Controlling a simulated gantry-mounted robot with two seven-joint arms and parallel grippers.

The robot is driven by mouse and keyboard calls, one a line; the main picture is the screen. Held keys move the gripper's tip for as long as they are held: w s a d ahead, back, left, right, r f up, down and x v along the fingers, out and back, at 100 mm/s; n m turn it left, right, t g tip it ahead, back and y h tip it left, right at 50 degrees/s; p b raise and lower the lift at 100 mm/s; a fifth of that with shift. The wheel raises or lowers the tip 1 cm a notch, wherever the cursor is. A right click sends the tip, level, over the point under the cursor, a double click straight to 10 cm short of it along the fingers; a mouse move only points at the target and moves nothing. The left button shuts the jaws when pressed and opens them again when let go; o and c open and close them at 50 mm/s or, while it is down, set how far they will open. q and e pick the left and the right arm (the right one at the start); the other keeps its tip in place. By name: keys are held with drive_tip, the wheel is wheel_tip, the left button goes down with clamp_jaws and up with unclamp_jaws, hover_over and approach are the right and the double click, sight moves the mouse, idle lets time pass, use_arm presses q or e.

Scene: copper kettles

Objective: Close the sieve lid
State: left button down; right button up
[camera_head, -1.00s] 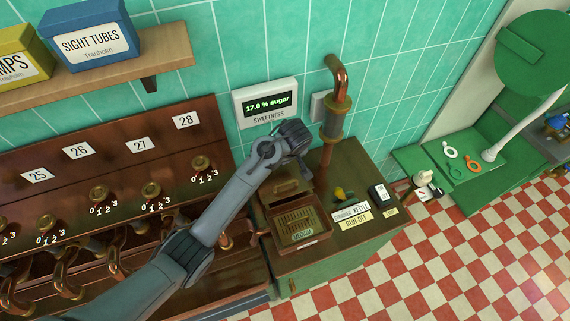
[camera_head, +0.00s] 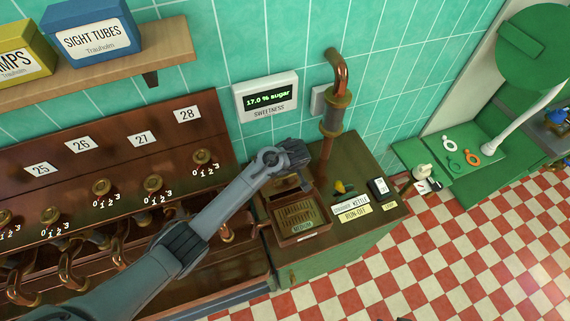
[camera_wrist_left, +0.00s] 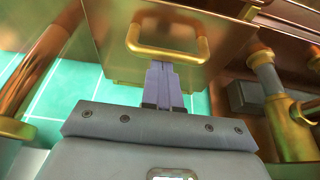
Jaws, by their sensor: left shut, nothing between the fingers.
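The sieve box (camera_head: 301,238) stands on the green cabinet's top in the head view, with a mesh insert marked MEDIUM (camera_head: 297,215) uncovered. Its copper lid (camera_head: 285,187) stands raised at the back of the box, partly hidden by my arm. My left gripper (camera_head: 306,184) is at the lid, its fingers pointing down. In the left wrist view, the shut fingers (camera_wrist_left: 162,68) are at the lid (camera_wrist_left: 120,70), just below its brass handle (camera_wrist_left: 165,43). Nothing is between them. I cannot tell if they touch the lid. My right gripper is not in view.
A copper pipe (camera_head: 334,110) rises behind the box. A sweetness display (camera_head: 267,98) hangs on the wall. Label plates (camera_head: 351,211) and a small dial (camera_head: 341,187) lie right of the box. Copper taps (camera_head: 103,188) line the left.

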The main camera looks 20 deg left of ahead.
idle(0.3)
use_arm(q)
drive_tip(key=shift+s+d+r+p, duration=0.15)
drive_tip(key=shift+s+d+p, duration=0.1)
drive_tip(key=shift+p, duration=0.15)
drive_tip(key=s+d+p, duration=0.8)
drive_tip(key=s+d, duration=0.3)
drive_tip(key=s, duration=0.1)
drive_tip(key=shift+s, duration=0.2)
drive_tip(key=shift+d, duration=0.2)
